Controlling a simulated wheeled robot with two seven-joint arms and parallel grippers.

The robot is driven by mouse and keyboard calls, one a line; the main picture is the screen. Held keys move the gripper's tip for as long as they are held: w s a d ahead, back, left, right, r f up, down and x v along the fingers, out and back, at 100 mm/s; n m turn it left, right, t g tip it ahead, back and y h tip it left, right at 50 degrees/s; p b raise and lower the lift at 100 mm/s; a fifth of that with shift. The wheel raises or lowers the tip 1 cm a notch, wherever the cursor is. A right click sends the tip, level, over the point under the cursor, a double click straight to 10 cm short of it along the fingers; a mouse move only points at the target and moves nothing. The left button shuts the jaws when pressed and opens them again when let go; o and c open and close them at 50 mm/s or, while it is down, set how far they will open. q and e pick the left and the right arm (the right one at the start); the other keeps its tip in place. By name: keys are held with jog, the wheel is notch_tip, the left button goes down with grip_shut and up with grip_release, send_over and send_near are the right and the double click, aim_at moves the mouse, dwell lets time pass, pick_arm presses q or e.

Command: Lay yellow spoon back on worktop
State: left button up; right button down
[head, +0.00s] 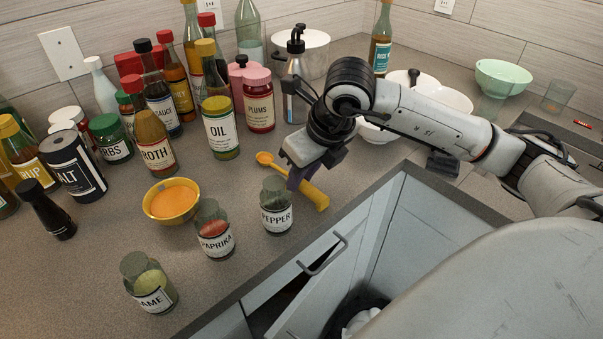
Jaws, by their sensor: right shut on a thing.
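The yellow spoon (312,195) is low over the worktop (95,260), behind and to the right of the pepper jar. Its small bowl end points to the back left and its thick handle end to the front right, close to the worktop's front edge. My right gripper (297,178) comes down from above and is shut on the spoon near its middle. I cannot tell whether the spoon touches the worktop. My left gripper is not in view.
The pepper jar (276,207), paprika jar (214,232) and a yellow bowl of orange contents (171,203) stand left of the spoon. Several bottles, including the oil bottle (220,130), stand behind. White bowls stand right.

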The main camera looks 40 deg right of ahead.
jog(key=shift+f, duration=0.15)
jog(key=c, duration=1.6)
grip_release()
jog(key=shift+r, duration=0.3)
jog(key=v, duration=1.1)
jog(key=shift+s+r, duration=0.25)
jog(key=shift+r, duration=0.1)
